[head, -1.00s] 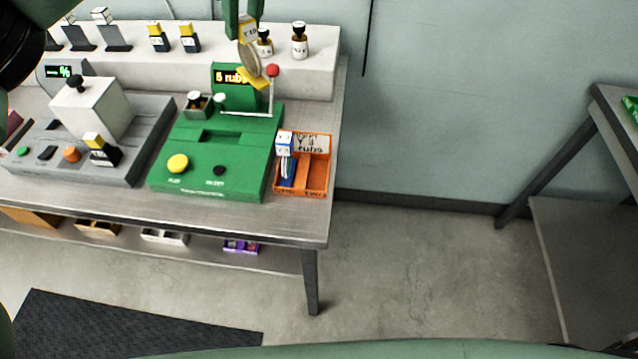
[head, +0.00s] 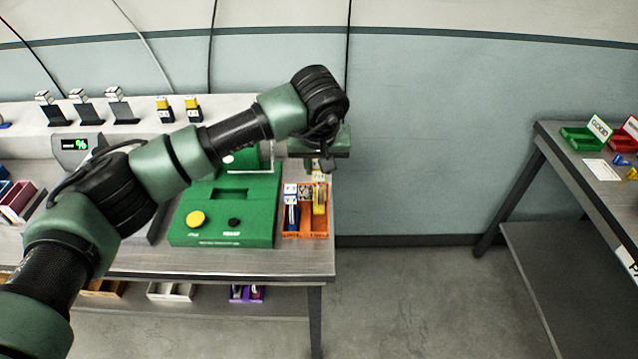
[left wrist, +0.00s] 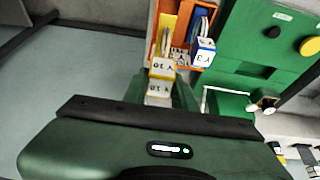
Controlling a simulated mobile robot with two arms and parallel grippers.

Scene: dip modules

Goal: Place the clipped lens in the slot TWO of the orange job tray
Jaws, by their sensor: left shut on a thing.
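The orange job tray (head: 304,236) sits on the bench at the right of the green machine, and it also shows in the left wrist view (left wrist: 184,14). A blue clip with a white and blue label (head: 291,194) stands in its left part. The clipped lens, with a yellow clip (head: 320,203), hangs upright at the tray's right part. My left gripper (head: 319,165) is above the tray, shut on the top of this clip. In the left wrist view the clip's yellow-edged label (left wrist: 162,70) shows between the fingers (left wrist: 160,90). Whether the lens touches the tray floor is hidden. My right gripper is out of view.
The green machine (head: 222,226) stands close left of the tray, with a thin upright post (head: 272,157) near my gripper. The bench's right edge is close beside the tray. Another table with green and red bins (head: 580,138) stands at the right.

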